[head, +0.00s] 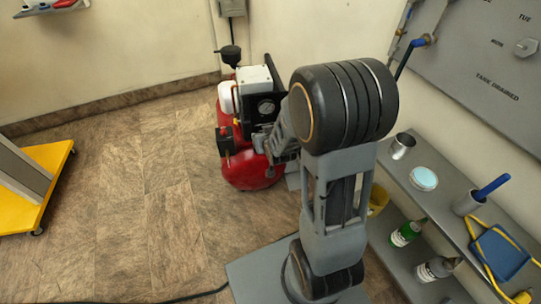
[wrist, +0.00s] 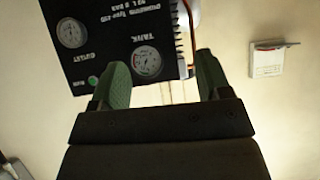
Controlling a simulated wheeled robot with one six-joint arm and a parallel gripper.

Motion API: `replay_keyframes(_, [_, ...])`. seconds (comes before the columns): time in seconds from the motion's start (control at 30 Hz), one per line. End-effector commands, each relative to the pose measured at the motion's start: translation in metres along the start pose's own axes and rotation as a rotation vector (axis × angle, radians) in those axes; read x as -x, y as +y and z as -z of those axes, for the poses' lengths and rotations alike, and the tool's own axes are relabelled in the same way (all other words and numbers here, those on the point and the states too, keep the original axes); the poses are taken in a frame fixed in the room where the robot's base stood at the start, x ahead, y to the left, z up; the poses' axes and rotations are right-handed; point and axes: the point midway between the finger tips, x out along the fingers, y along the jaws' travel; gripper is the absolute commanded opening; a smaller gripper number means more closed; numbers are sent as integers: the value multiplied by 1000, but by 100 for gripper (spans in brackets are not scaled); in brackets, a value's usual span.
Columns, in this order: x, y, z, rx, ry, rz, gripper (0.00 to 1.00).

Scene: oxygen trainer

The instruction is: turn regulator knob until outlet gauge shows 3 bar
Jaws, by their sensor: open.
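The compressor's black panel (wrist: 110,50) is at the upper left of the wrist view, with its lettering upside down. A second gauge (wrist: 147,60), by the word TANK, shows between my gripper's fingers. My gripper (wrist: 160,65) is open with nothing between its green fingertips, pointed at the panel. In the head view, the red compressor (head: 238,172) stands by the wall, partly behind my arm.
A grey shelf (head: 424,196) with a cup, bottles and a blue dustpan (head: 500,250) stands at right. A yellow wheeled base (head: 38,205) is at the left. A wall switch (wrist: 268,63) shows in the wrist view. The tiled floor between is clear.

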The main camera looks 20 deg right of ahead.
Motion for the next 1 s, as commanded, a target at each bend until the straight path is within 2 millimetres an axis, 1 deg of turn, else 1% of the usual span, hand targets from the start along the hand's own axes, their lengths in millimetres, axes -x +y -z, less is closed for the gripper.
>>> replay_keyframes(0.03, [-30,7,-34,-12,50,-7,71])
replay_keyframes(0.1, [-52,15,-56,-27,142,-13,71])
replay_keyframes(0.2, [-74,25,-86,-47,267,-20,71])
replay_keyframes(0.33, [-88,34,-121,-66,401,-27,71])
replay_keyframes(0.4, [-91,38,-137,-75,458,-30,71])
replay_keyframes(0.5, [-92,42,-153,-83,523,-33,71])
replay_keyframes(0.6, [-90,45,-163,-90,567,-35,71])
replay_keyframes(0.73, [-93,47,-165,-93,599,-37,71])
replay_keyframes(0.87, [-105,48,-156,-94,609,-37,71])
replay_keyframes(1.0, [-126,49,-141,-93,611,-36,71])
